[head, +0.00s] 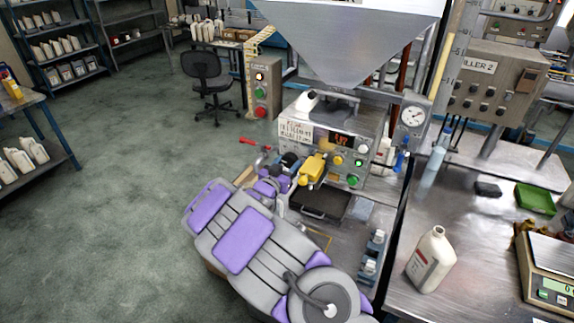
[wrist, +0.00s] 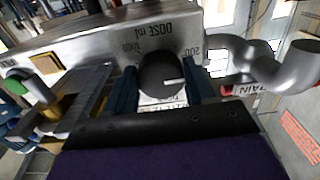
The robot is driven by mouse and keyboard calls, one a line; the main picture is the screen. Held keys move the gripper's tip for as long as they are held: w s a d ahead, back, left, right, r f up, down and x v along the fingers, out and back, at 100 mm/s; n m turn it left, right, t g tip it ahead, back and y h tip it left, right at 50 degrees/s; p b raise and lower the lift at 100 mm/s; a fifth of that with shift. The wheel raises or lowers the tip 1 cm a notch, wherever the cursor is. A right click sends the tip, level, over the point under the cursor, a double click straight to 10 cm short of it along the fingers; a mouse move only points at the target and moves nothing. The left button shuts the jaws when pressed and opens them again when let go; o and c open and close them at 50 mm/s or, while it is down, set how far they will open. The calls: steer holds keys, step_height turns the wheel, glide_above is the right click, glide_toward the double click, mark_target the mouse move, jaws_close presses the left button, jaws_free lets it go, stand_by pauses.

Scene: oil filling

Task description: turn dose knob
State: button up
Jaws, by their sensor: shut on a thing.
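The dose knob (wrist: 160,78) is round and black with a white pointer mark. It sits on a metal panel with dose markings in ml, partly unreadable. My gripper (wrist: 164,92) has one blue finger on each side of the knob and is shut on it. In the head view the filling machine (head: 335,128) is a metal box with a red display, a paper label and coloured buttons, under a large hopper (head: 345,35). My arm reaches to the machine's left side there. The knob and fingertips cannot be made out in that view.
A white bottle (head: 431,262) stands on the metal bench at right, near a scale (head: 548,275) and a green tray (head: 535,198). A curved metal pipe (wrist: 258,65) is close right of the knob in the wrist view. A chair (head: 205,78) stands behind. The left floor is clear.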

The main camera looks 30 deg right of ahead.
steer(key=shift+c, duration=1)
steer(key=shift+a+f+m+b, duration=0.1)
steer(key=shift+m+b, duration=0.45)
steer(key=shift+m, duration=0.05)
steer(key=shift+w+m+b, duration=0.1)
steer(key=shift+m+b, duration=0.5)
steer(key=shift+m, duration=0.3)
steer(key=shift+r, duration=0.2)
steer(key=o, duration=1)
steer(key=shift+f, duration=0.1)
steer(key=shift+o, duration=0.2)
steer(key=p+v, duration=0.2)
steer(key=v, duration=1.5)
steer(key=shift+a+p, duration=0.2)
steer(key=shift+p, duration=0.1)
